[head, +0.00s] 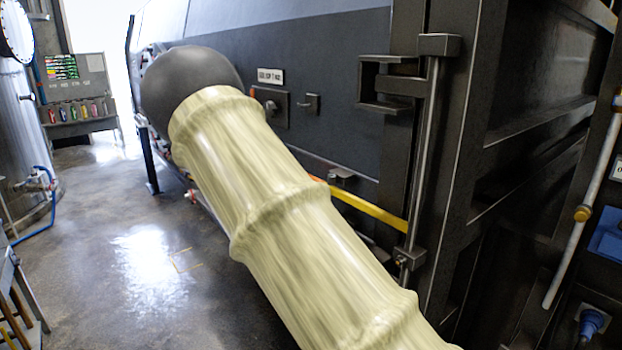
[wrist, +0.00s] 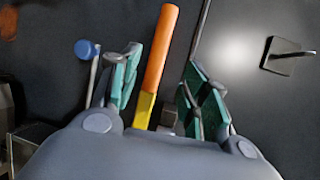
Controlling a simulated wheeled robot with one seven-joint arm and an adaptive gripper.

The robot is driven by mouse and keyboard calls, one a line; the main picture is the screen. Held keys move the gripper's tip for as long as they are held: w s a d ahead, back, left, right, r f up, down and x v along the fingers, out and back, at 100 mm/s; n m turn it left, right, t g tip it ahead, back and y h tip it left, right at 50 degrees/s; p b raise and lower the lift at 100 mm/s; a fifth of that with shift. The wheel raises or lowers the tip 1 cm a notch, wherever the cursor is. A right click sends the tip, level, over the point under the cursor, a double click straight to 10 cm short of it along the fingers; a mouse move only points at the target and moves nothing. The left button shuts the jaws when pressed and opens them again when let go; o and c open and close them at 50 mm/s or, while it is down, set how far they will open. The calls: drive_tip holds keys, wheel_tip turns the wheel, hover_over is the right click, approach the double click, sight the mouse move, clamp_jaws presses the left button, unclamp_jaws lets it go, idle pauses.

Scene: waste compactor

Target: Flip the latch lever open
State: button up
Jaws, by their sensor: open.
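In the wrist view an orange lever (wrist: 161,50) with a yellow lower part stands up between the two green-padded fingers of my gripper (wrist: 162,72). The fingers are open, with a visible gap on each side of the lever. I cannot tell how deep the lever sits between them. In the head view my sleeved arm hides my gripper. A yellow bar (head: 370,208) with a bit of orange at its left end shows behind the arm, low on the dark compactor. I cannot tell whether it is the same lever.
The dark compactor wall (head: 335,60) fills the right side, with a vertical rod (head: 432,150) and brackets. A small wall handle (wrist: 285,55) lies right of my gripper; a blue knob (wrist: 87,49) stands left.

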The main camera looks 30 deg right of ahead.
drive_tip(key=shift+p+x, duration=2.7)
drive_tip(key=shift+x, duration=2.55)
drive_tip(key=shift+f, duration=0.1)
drive_tip(key=shift+c, duration=0.3)
clamp_jaws()
